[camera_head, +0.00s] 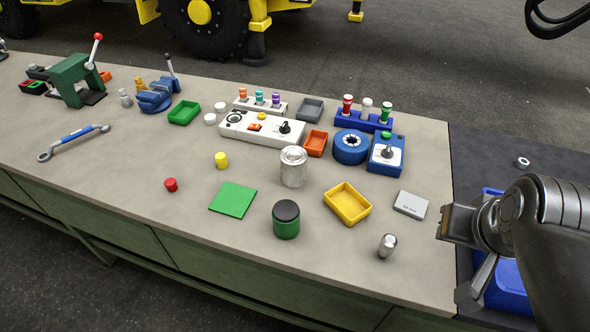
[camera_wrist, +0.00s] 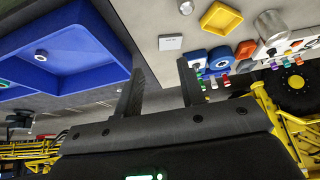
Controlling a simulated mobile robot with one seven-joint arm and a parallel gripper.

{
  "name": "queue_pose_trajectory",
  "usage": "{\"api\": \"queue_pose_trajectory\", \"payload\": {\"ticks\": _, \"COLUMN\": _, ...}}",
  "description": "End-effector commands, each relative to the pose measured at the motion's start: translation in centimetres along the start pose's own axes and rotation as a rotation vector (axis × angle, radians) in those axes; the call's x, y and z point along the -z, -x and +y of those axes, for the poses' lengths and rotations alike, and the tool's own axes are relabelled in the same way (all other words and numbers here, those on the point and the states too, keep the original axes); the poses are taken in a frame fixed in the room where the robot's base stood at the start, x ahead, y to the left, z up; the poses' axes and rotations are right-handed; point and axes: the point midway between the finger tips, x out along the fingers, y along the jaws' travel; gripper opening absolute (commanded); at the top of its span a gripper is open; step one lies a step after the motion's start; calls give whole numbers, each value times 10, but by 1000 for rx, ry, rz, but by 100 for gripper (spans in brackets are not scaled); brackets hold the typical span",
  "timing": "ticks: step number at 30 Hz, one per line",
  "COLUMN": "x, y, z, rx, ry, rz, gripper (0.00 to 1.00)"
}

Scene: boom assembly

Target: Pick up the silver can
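The silver can (camera_head: 293,168) stands upright near the middle of the workbench in the head view. It also shows at the upper right of the wrist view (camera_wrist: 272,24). My gripper (camera_head: 446,222) is at the bench's right end, well to the right of the can and apart from it. In the wrist view my gripper (camera_wrist: 161,68) has its two fingers spread with nothing between them.
Near the can are a green jar with a black lid (camera_head: 286,220), a yellow tray (camera_head: 364,214), a white control box (camera_head: 250,137) and a blue round part (camera_head: 351,148). A small silver cylinder (camera_head: 387,246) stands near the front edge. A blue bin (camera_wrist: 60,50) lies beside my gripper.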

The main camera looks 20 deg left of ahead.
Motion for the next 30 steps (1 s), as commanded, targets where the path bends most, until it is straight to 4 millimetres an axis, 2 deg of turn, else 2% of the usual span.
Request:
{"api": "queue_pose_trajectory", "payload": {"ticks": 10, "x": 0, "y": 0, "z": 0, "rx": 0, "ry": 0, "rz": 0, "gripper": 38}}
{"api": "queue_pose_trajectory", "payload": {"ticks": 30, "x": 0, "y": 0, "z": 0, "rx": 0, "ry": 0, "rz": 0, "gripper": 93}}
